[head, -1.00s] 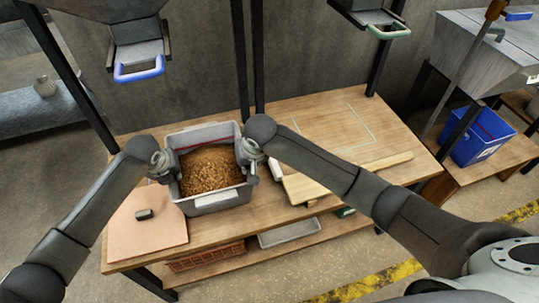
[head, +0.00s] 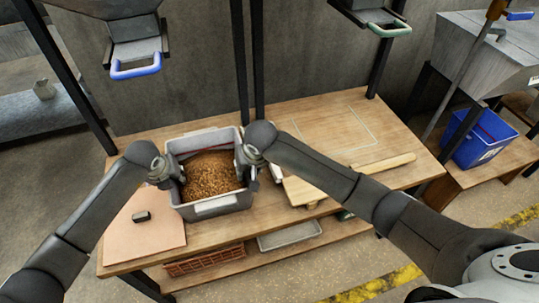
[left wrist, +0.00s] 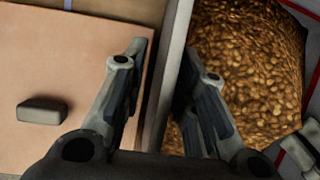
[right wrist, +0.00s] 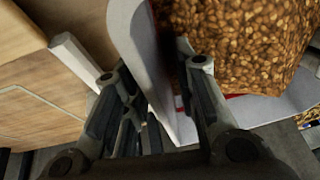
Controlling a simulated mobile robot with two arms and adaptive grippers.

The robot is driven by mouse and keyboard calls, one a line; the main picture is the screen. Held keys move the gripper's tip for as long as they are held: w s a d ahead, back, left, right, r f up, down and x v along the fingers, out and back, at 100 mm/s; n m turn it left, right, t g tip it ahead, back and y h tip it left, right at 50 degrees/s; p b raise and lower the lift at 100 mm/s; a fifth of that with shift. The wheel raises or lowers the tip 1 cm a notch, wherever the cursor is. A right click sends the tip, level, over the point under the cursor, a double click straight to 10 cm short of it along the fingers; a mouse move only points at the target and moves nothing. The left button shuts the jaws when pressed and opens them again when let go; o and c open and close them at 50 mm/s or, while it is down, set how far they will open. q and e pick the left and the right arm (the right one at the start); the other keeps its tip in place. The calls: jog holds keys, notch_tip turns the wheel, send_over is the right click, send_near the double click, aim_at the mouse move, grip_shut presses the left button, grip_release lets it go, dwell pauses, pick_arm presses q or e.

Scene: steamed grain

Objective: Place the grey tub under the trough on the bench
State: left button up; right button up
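The grey tub (head: 216,206), full of brown grain (head: 212,175), is at the left part of the wooden bench (head: 262,219), beside a pinkish board (head: 150,235). Whether its base touches the bench is hard to tell. My left gripper (left wrist: 162,55) has one finger outside and one inside the tub's left wall. My right gripper (right wrist: 155,75) straddles the opposite wall the same way. Both look shut on the walls. A grey trough-like chute with a blue handle (head: 136,67) hangs above the bench at left. Another with a green handle (head: 388,29) hangs further right.
A pale outlined rectangle (head: 372,128) marks clear bench at right. A wooden board and a roller-like stick (head: 388,164) lie in front of it. A small dark block (head: 141,216) rests on the pinkish board. Dark posts (head: 238,60) rise behind the tub.

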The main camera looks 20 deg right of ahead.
jog(key=shift+r, duration=0.2)
pick_arm(q)
jog(key=v, duration=1.2)
pick_arm(e)
jog(key=v, duration=1.1)
jog(key=shift+s+r, duration=0.25)
jog(key=shift+r, duration=0.05)
